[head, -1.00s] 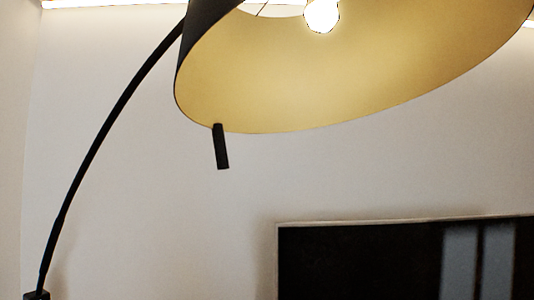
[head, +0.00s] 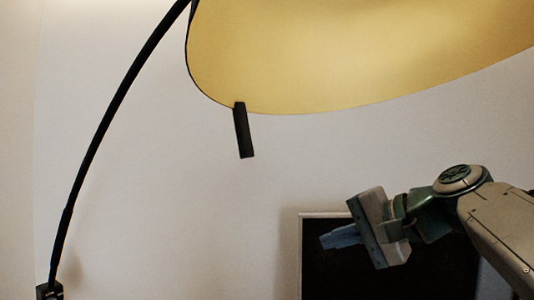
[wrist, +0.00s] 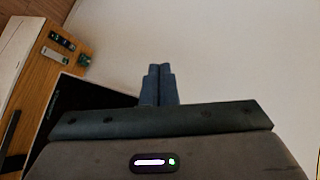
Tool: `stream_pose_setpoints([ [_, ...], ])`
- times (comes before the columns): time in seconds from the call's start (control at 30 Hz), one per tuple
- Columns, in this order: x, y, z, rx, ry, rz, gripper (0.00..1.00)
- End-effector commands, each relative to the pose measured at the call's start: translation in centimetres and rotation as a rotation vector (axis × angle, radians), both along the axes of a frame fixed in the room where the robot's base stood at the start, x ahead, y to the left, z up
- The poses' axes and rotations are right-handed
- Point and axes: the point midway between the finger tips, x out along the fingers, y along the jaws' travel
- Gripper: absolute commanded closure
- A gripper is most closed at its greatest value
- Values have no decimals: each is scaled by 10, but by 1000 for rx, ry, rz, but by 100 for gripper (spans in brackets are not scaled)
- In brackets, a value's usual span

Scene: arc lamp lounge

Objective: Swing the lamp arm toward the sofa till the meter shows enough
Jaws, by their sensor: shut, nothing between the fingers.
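The lamp's black curved arm (head: 108,110) rises from a dark joint (head: 48,291) at lower left in the head view. It carries a large shade (head: 350,60) with a gold inside, cut by the top edge. A short dark handle (head: 243,131) hangs from the shade's near-left rim. My gripper (head: 322,241) is below and right of the handle, apart from it, pointing left. Its blue fingers are shut and empty, as the wrist view (wrist: 160,68) also shows. The sofa is not in view, and I cannot make out a meter.
A dark framed panel (head: 318,280) stands behind my gripper. In the wrist view, a wooden surface (wrist: 38,70) at left holds small dark items (wrist: 61,41) and a small teal object (wrist: 84,60). The space between my gripper and the handle looks clear.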

Motion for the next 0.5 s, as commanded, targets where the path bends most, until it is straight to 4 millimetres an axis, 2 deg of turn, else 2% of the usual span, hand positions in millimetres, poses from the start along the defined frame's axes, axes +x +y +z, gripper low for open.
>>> stream_pose_setpoints([
  [0.03, 4, -1, 36, 67, -40, 5, 100],
  [0.1, 4, -1, 78, 153, -88, 23, 100],
  [0.2, -2, 0, 127, 243, -147, 57, 100],
  [0.33, -11, 3, 166, 312, -198, 98, 100],
  [0.5, -14, 8, 184, 344, -221, 123, 100],
])
